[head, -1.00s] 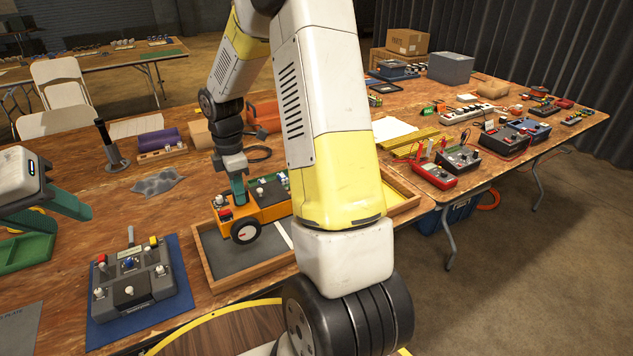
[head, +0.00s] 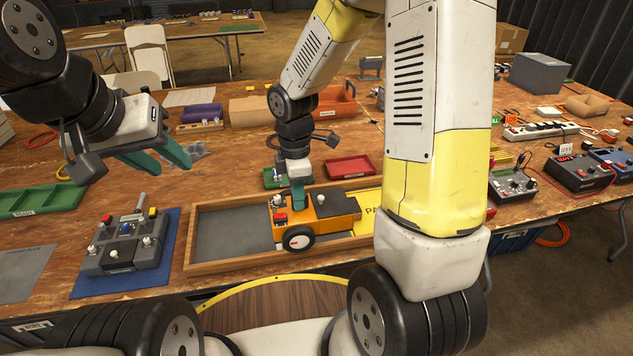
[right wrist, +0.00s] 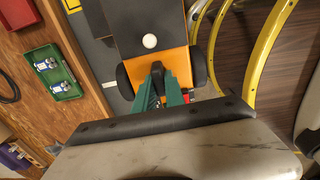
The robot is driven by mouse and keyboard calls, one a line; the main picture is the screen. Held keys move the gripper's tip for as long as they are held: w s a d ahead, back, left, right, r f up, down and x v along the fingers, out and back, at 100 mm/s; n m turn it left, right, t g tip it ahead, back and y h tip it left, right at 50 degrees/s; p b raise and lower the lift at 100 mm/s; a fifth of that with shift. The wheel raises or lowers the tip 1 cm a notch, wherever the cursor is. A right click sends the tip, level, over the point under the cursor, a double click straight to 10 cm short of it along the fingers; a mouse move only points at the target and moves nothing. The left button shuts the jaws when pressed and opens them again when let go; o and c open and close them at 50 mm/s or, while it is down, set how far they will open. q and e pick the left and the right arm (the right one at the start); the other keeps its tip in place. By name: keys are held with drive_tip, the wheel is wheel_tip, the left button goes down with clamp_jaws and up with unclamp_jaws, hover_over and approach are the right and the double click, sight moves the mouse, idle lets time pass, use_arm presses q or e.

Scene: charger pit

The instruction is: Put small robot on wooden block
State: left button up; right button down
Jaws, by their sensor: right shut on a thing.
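The small robot (head: 335,208) is orange with a dark top and black wheels. It is at the tray's middle in the head view; whether its wheels touch the tray floor I cannot tell. My right gripper (head: 298,198) is shut on its left end from above. In the right wrist view the teal fingers (right wrist: 165,85) close on a dark upright part of the orange body (right wrist: 172,57). My left gripper (head: 177,164) is open and empty above the table, left of the tray. I cannot make out a thing that is clearly the wooden block.
The wooden-rimmed tray (head: 188,240) has a bare grey left part and a yellow right part. A grey control box (head: 128,245) on a blue mat stands left of it. Behind are a red tray (head: 350,167), a small green tray (head: 273,179) and a brown rounded object (head: 250,110).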

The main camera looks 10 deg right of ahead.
drive_tip(key=w+d+f, duration=0.4)
drive_tip(key=w+d, duration=0.5)
drive_tip(key=w, duration=0.2)
drive_tip(key=shift+w+d+f, duration=0.15)
drive_tip(key=shift+w+f, duration=0.15)
drive_tip(key=shift+f, duration=0.2)
drive_tip(key=c, duration=1.8)
unclamp_jaws()
drive_tip(key=shift+f, duration=0.15)
drive_tip(key=o, duration=0.4)
